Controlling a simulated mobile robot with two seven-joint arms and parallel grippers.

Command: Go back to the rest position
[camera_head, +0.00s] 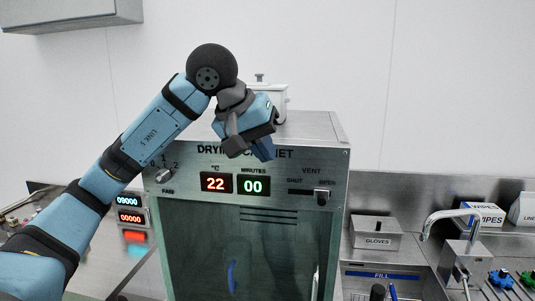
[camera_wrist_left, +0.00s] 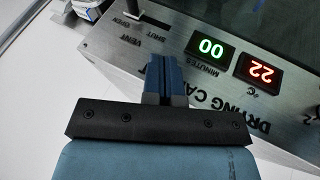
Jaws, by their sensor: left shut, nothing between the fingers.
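My left arm comes in from the left in the head view, with its elbow bent high and its gripper (camera_head: 262,148) in front of the drying cabinet's upper panel. In the left wrist view the two blue fingers of this gripper (camera_wrist_left: 164,75) are together, with nothing between them. The drying cabinet (camera_head: 335,160) is a steel box with a dark glass door (camera_head: 250,255). Its displays read 22 °C (camera_head: 216,183) and 00 minutes (camera_head: 254,185). The gripper covers part of the cabinet's lettering. My right gripper is in neither view.
A white container (camera_head: 280,98) stands on top of the cabinet, partly behind my wrist. A gloves box (camera_head: 376,232), a tap (camera_head: 450,215) and wipes boxes (camera_head: 484,212) are at the right. Lit red and blue displays (camera_head: 130,217) stand at the left.

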